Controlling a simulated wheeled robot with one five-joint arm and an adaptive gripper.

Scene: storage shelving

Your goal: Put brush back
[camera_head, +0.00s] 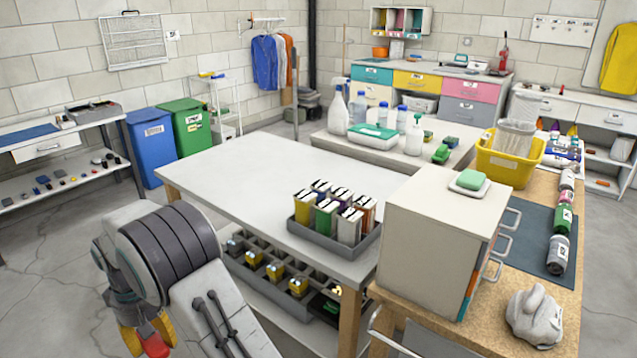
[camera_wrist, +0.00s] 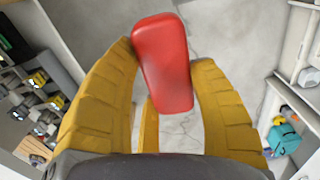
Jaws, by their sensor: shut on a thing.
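My gripper (camera_head: 146,332) is low at the left of the head view, beside the white table. In the wrist view, its yellow fingers (camera_wrist: 166,100) are shut on a smooth red, rounded oblong piece (camera_wrist: 161,62). This may be the brush or its handle, but I see no bristles. The red piece also shows at the bottom edge of the head view (camera_head: 155,345), largely cut off. It is held in the air, with grey floor behind it in the wrist view.
The white table (camera_head: 250,180) has a grey tray (camera_head: 325,237) of cartons and a divided lower shelf (camera_head: 275,270). A cabinet (camera_head: 430,240) stands at its right. Blue (camera_head: 151,150) and green (camera_head: 188,125) bins stand behind. Open floor (camera_head: 60,230) lies at the left.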

